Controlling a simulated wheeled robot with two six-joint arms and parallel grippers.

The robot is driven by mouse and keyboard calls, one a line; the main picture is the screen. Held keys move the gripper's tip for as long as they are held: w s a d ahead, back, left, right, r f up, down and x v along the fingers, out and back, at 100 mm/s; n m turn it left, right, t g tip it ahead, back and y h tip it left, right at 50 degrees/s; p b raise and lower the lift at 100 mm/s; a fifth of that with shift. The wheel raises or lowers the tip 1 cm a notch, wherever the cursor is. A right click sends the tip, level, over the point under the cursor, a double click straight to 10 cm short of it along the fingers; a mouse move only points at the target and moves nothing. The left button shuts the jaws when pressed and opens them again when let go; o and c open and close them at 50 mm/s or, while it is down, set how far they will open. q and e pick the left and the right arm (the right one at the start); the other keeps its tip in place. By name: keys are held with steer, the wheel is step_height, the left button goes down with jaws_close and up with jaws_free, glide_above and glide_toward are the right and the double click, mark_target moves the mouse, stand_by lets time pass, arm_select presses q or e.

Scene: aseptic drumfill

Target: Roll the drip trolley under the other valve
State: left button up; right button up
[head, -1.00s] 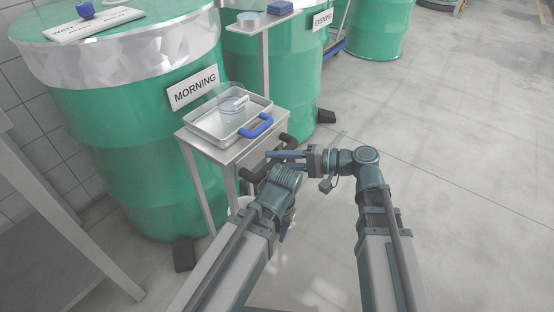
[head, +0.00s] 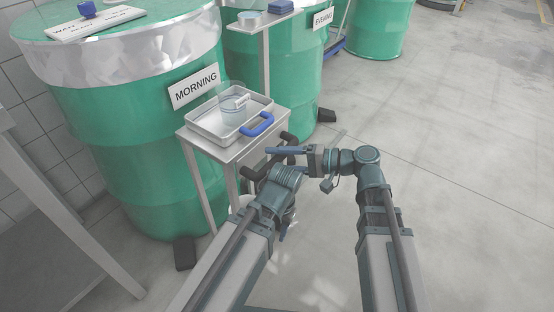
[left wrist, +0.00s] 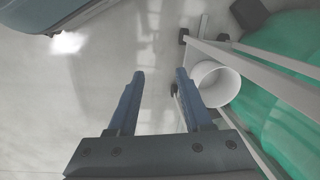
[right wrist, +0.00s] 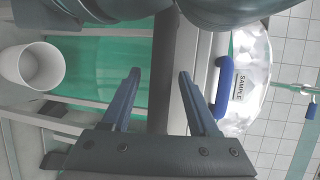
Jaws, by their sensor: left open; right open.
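The drip trolley (head: 222,154), a small metal stand, is beside the green drum labelled MORNING (head: 130,150). Its top holds a metal tray (head: 205,128) with a blue handle (head: 258,125) and a clear beaker (head: 234,104). A dark push handle (head: 289,138) sticks out on its near right side. My right gripper (head: 270,158) is open at this handle; in the right wrist view a dark bar (right wrist: 168,105) shows between its spread fingers.
A second green drum labelled EVENING (head: 300,75) stands behind, with a narrow stand (head: 265,60) before it. A white bucket (right wrist: 32,66) shows low on the trolley. A metal table (head: 70,225) is at the left. The floor (head: 450,150) to the right is clear.

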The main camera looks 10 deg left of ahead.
steer(key=p+v, duration=0.2)
steer(key=v, duration=1.1)
steer(key=shift+d, duration=0.3)
steer(key=shift+s, duration=0.1)
